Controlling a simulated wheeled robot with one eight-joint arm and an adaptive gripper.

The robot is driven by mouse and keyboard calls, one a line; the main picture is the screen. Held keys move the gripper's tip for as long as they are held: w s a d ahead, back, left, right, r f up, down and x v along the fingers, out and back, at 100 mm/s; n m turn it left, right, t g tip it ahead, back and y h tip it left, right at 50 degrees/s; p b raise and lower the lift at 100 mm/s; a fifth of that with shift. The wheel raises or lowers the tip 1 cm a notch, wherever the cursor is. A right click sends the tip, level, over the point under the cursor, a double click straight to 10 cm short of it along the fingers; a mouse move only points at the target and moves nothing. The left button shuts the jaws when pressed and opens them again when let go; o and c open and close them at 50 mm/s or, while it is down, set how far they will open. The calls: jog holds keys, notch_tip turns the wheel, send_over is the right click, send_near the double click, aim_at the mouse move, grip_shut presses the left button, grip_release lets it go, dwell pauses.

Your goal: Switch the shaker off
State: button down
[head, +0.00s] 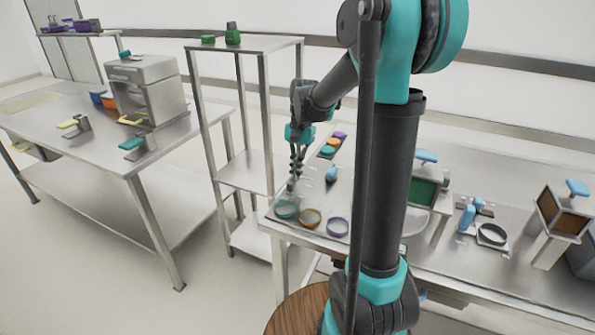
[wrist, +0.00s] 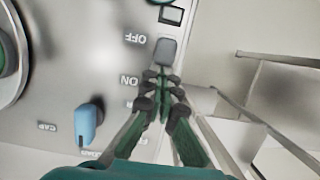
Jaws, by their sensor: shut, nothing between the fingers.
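The shaker's grey panel (wrist: 50,150) fills the left of the wrist view, with its lettering upside down. A small grey switch (wrist: 166,50) sits at the panel's edge, beside the word OFF, with the word ON lower down. My gripper (wrist: 163,76) is shut and empty, its fingertips just below the switch by the ON label. I cannot tell whether they touch it. In the head view my gripper (head: 296,170) points down over the left end of the right-hand table. The switch is too small to make out there.
A blue lever (wrist: 88,122) stands on the panel left of my fingers. Teal (head: 285,208), orange (head: 310,227) and purple (head: 337,236) rings lie along the table's front edge. A metal shelf rack (head: 245,44) stands close on the left. The floor in front is clear.

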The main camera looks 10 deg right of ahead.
jog(key=shift+s, duration=0.1)
jog(key=v, duration=1.2)
jog(key=shift+s, duration=0.1)
